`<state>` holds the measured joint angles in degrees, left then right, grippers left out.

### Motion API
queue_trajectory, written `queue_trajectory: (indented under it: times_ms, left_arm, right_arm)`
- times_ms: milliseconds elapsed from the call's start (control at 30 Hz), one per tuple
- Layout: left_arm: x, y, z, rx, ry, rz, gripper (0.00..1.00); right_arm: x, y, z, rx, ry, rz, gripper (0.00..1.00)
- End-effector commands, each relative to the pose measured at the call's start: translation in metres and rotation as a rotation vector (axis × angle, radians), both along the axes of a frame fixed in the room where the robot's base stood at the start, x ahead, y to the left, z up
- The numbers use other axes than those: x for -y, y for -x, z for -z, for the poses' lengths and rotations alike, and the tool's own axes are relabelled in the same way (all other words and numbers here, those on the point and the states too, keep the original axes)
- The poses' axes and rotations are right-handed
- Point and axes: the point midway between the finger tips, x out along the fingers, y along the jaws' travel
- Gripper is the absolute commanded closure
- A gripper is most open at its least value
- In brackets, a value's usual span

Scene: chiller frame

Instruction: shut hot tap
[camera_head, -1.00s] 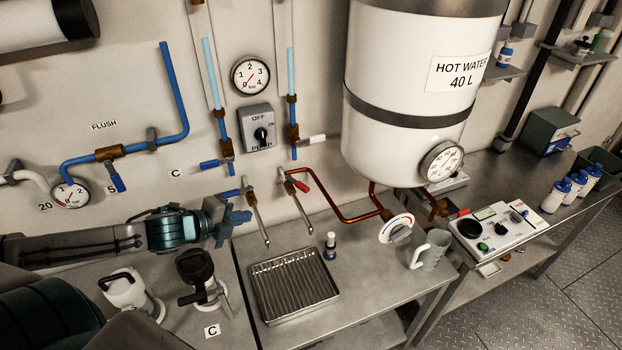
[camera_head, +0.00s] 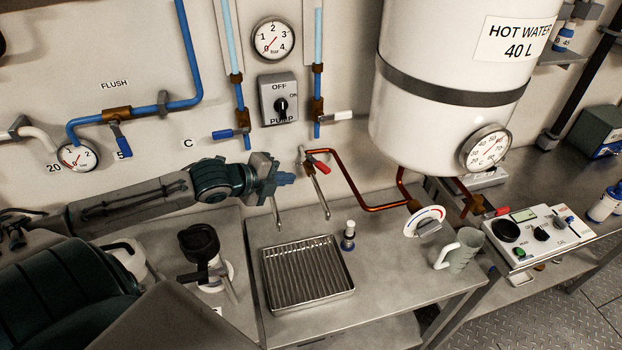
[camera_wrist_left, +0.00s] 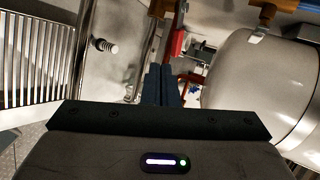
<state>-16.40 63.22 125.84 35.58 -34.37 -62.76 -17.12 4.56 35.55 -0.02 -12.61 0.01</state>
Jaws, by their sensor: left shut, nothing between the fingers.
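The hot tap has a red lever (camera_head: 319,164) and a thin steel spout (camera_head: 320,198). It sits at the end of a copper pipe (camera_head: 350,193) on the wall. The lever slants down to the right. In the left wrist view the red lever (camera_wrist_left: 178,42) shows just beyond the fingertips. My left gripper (camera_head: 286,179) is shut and empty, pointing right, a little left of the hot tap and apart from the lever in the picture. It hides most of the tap beside it, whose spout (camera_head: 276,212) shows below. My right gripper is not in view.
A ribbed drip tray (camera_head: 352,292) lies on the counter below the spouts. A small bottle (camera_head: 348,238) stands beside it. The white hot water tank (camera_head: 440,125) hangs to the right. A grey mug (camera_head: 458,252) and a dial (camera_head: 424,222) are below it.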

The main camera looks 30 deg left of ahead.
Motion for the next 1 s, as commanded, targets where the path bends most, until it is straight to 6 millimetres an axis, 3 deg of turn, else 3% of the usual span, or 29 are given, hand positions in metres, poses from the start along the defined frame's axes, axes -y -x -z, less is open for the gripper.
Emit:
queue_trajectory:
  times_ms: [567,1000]
  left_arm:
    - [0.012,-0.041,0.022,0.000,0.006,-0.004,1.00]
    - [0.022,-0.075,0.022,-0.002,0.000,-0.004,1.00]
  right_arm:
    - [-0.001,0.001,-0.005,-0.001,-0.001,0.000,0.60]
    - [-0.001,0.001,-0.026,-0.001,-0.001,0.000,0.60]
